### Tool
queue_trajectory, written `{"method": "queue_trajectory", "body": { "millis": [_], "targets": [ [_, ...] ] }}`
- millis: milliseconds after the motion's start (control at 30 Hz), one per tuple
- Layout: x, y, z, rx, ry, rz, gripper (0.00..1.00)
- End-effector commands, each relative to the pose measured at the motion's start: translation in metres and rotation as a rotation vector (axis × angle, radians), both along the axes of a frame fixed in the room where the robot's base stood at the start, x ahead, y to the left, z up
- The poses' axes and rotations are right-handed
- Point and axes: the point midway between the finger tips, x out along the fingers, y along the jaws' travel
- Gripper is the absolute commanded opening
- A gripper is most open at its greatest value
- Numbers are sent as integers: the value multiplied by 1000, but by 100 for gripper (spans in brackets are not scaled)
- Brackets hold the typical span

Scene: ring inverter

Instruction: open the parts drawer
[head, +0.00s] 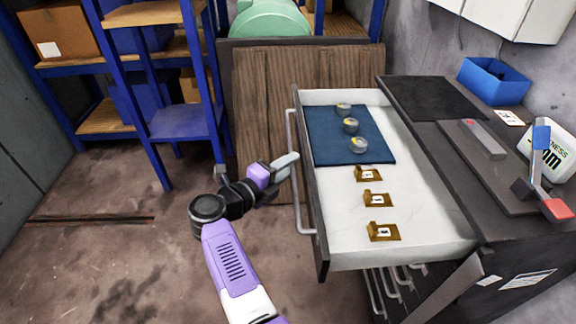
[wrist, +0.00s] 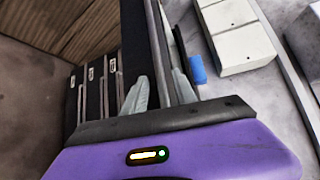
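The parts drawer (head: 440,215) stands pulled well out of the dark cabinet, its white inside showing. Its dark front (head: 309,190) carries a long grey bar handle (head: 299,205). In the drawer lie a blue mat (head: 325,135) with several small round parts (head: 350,125) and several brass holders (head: 377,200). My gripper (head: 287,160) is at the handle, near its middle. In the wrist view its pale fingers (wrist: 157,85) stand apart, with a grey bar running between or close beside them. Whether they touch the handle I cannot tell.
Lower drawers with bar handles (head: 385,290) are below the open drawer. On the cabinet top are a blue bin (head: 494,81) and a red-and-blue tool (head: 541,150). Blue shelving (head: 185,122) and a wooden panel (head: 262,90) stand behind. Floor at left is clear.

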Motion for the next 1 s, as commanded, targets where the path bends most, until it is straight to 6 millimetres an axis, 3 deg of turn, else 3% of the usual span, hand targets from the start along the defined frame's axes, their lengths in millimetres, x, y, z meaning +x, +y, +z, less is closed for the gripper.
{"method": "queue_trajectory", "body": {
  "millis": [267, 700, 1000],
  "targets": [
    [-2, 3, 2, 0, -2, 2, 33],
    [-47, 46, 9, 1, -1, 3, 33],
    [-56, 54, 11, 0, 0, 1, 33]
  ]
}}
